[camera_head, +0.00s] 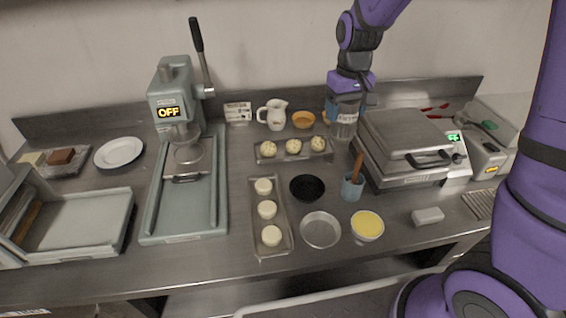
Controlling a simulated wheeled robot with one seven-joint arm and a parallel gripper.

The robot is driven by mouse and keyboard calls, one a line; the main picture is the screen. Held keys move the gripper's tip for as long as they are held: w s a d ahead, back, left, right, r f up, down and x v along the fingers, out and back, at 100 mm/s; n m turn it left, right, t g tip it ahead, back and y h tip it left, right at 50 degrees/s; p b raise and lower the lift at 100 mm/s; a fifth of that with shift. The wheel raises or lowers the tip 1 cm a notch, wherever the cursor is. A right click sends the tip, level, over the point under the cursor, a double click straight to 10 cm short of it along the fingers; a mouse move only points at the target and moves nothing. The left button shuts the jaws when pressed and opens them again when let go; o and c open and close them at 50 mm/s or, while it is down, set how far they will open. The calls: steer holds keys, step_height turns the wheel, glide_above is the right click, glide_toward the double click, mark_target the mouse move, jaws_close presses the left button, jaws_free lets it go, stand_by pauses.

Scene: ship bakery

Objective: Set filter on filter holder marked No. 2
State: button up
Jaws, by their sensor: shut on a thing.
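My gripper (346,112) is at the back of the counter, left of the grey press-like appliance, pointing down. It is shut on a clear, jar-like thing (344,130) with a pale label. The fingers partly cover this thing, and I cannot tell whether it touches the counter. I cannot make out a filter or a filter holder for certain, and no "No. 2" mark is readable. A small card (238,112) with unreadable print stands at the back wall.
Near the gripper are an orange bowl (303,120), a white jug (274,114), a tray of dough balls (263,158) and the grey appliance (405,145). A black bowl (308,188), metal pan (320,230) and brush cup (352,188) stand in front. A lever press (172,95) is left.

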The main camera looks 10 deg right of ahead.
step_height(320, 180, down, 17)
steer(key=shift+f, duration=0.1)
stand_by(0.7)
steer(key=shift+f, duration=0.1)
steer(key=o, duration=1.1)
